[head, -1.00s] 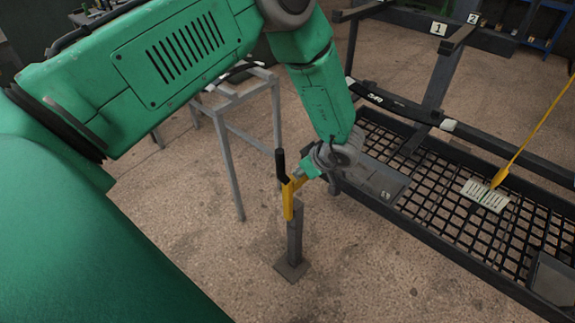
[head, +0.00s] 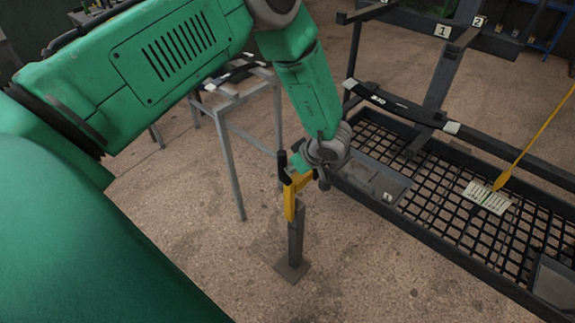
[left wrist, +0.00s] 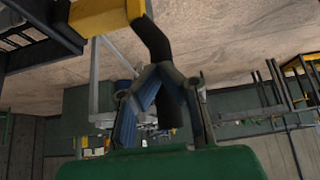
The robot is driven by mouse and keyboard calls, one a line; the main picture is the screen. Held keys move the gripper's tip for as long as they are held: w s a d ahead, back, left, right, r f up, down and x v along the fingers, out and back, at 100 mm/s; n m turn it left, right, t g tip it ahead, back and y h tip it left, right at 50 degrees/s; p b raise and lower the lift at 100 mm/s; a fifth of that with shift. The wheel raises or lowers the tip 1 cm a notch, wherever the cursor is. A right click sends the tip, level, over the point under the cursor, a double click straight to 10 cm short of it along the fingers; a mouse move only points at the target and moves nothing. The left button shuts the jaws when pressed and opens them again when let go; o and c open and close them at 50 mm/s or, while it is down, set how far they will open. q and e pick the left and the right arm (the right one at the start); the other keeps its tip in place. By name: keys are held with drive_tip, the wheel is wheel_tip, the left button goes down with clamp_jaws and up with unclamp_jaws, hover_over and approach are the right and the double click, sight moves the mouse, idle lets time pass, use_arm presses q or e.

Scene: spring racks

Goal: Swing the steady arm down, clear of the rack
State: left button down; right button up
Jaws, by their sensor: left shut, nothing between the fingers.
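The steady arm (head: 290,206) is a yellow bracket with a black handle (head: 282,164), on a grey post in front of the rack. The handle stands up at its top left. My left gripper (head: 301,163) is beside the top of the yellow bracket, partly hidden by its own wrist. In the left wrist view its fingers (left wrist: 160,98) are shut and empty, with the black handle (left wrist: 152,40) close by them and overlapping them in the picture. Whether they touch it I cannot tell. The yellow bracket (left wrist: 105,15) shows at the top there. My right gripper is out of view.
The black rack (head: 440,85) with a mesh tray (head: 450,205) stands to the right. A yellow pointer (head: 540,130) reaches to a pale card (head: 486,197). A grey stand (head: 228,140) is behind my arm. Floor around the post is clear.

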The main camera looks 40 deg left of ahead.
sight(286, 161)
use_arm(q)
drive_tip(key=shift+a+f, duration=0.2)
drive_tip(key=shift+a, duration=1.2)
drive_tip(key=shift+w+d+r, duration=0.1)
drive_tip(key=shift+r, duration=0.1)
drive_tip(key=shift+a, duration=0.25)
drive_tip(key=a, duration=0.3)
drive_tip(key=shift+w+f+p, duration=0.1)
drive_tip(key=shift+p, duration=0.2)
drive_tip(key=shift+a, duration=0.3)
drive_tip(key=w+a+b, duration=0.1)
drive_tip(key=a, duration=1.7)
drive_tip(key=shift+w+a, duration=0.15)
drive_tip(key=shift+w, duration=0.1)
idle(1.4)
